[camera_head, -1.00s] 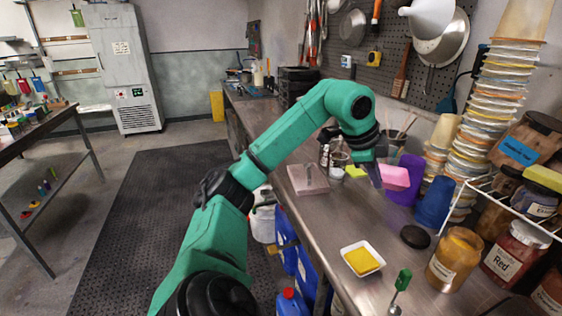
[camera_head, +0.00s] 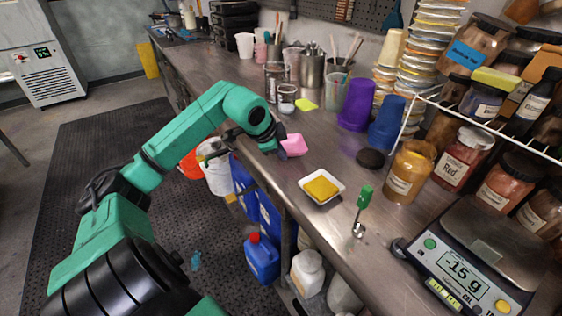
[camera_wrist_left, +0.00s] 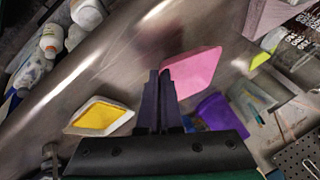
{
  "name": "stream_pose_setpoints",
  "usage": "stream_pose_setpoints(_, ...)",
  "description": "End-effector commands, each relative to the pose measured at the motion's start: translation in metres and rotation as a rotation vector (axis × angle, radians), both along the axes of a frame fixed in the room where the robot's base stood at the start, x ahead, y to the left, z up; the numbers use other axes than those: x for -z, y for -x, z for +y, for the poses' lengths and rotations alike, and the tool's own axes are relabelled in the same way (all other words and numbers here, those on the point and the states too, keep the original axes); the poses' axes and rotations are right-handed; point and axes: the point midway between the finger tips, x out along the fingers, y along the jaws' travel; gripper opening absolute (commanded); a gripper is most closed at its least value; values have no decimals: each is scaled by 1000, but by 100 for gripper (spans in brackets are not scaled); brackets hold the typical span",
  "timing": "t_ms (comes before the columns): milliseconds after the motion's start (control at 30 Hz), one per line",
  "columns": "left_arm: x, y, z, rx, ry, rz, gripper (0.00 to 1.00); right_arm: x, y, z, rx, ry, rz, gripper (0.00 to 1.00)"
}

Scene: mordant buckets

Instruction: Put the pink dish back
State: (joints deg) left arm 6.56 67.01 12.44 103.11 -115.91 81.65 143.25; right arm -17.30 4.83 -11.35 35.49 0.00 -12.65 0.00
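The pink dish (camera_head: 294,144) is at the tip of my left gripper (camera_head: 282,149), above the near edge of the steel counter (camera_head: 215,95). In the left wrist view, the close-set dark fingers (camera_wrist_left: 162,82) grip one edge of the pink dish (camera_wrist_left: 193,72), whose flat pink face shows tilted. Whether it touches the counter I cannot tell. A white dish with yellow contents (camera_head: 322,187) stands on the counter to the right of the gripper; it also shows in the left wrist view (camera_wrist_left: 101,117). My right gripper is not in view.
A purple cup (camera_head: 357,105), a blue cup (camera_head: 386,124) and a black lid (camera_head: 370,158) stand beyond the dish. A green-handled tool (camera_head: 364,198), a jar (camera_head: 408,172) and a scale (camera_head: 470,260) are at right. Blue containers (camera_head: 262,260) stand below the counter edge.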

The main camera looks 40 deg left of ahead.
Motion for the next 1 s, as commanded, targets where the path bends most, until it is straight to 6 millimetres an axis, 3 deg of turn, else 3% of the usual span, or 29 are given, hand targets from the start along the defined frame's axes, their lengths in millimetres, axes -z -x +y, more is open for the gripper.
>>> stream_pose_setpoints(100,22,0,-1,1,3,4,0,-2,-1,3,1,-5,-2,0)
stream_pose_setpoints(167,26,0,0,0,1,2,0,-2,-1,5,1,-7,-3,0)
stream_pose_setpoints(467,31,0,0,1,0,1,0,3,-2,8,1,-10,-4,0)
stream_pose_setpoints(500,29,0,0,1,0,1,13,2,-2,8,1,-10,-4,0)
stream_pose_setpoints(533,29,0,0,1,0,1,14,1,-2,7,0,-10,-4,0)
stream_pose_setpoints(800,28,0,0,1,0,1,14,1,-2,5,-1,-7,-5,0)
stream_pose_setpoints(1000,16,7,0,0,-1,1,14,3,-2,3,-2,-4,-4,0)
